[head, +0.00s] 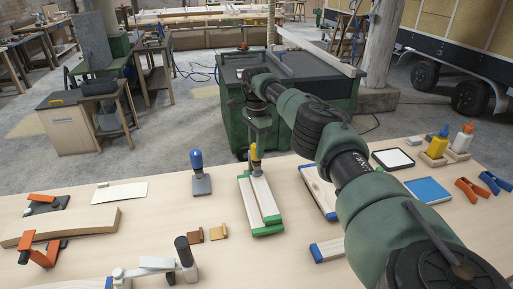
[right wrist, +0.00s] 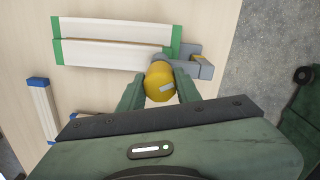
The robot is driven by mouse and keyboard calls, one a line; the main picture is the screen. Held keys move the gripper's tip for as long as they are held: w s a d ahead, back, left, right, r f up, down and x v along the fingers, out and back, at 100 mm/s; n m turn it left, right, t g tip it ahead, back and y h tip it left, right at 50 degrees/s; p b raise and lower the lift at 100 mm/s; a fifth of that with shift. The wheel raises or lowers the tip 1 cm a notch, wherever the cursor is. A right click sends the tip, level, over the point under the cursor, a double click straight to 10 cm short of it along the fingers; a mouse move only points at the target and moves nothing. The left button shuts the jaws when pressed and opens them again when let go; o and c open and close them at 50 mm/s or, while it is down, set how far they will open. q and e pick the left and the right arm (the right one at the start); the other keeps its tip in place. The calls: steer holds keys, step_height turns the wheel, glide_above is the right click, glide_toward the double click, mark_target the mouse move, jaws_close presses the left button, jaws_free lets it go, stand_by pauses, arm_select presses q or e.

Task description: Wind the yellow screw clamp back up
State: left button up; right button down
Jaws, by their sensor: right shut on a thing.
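The yellow screw clamp (head: 256,153) stands at the far end of two pale boards with green ends (head: 259,197). In the right wrist view its round yellow handle (right wrist: 159,84) sits between my fingers, and its grey body (right wrist: 201,67) shows beside the board ends. My right gripper (right wrist: 160,90) is shut on the yellow handle; it also shows from above in the head view (head: 257,143). The screw and the jaw's contact with the boards are mostly hidden. My left gripper is not in view.
A blue-handled clamp (head: 196,160) stands just left of the boards. An orange clamp (head: 42,252) and a curved wooden piece (head: 70,226) lie at the left. Glue bottles (head: 437,143) and a blue tray (head: 428,190) are at the right.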

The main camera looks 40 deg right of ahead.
steer(key=c, duration=1)
jaws_free()
step_height(320, 180, up, 8)
steer(key=shift+w+d+f+b, duration=0.1)
steer(key=shift+w+b, duration=0.05)
steer(key=shift+b, duration=0.3)
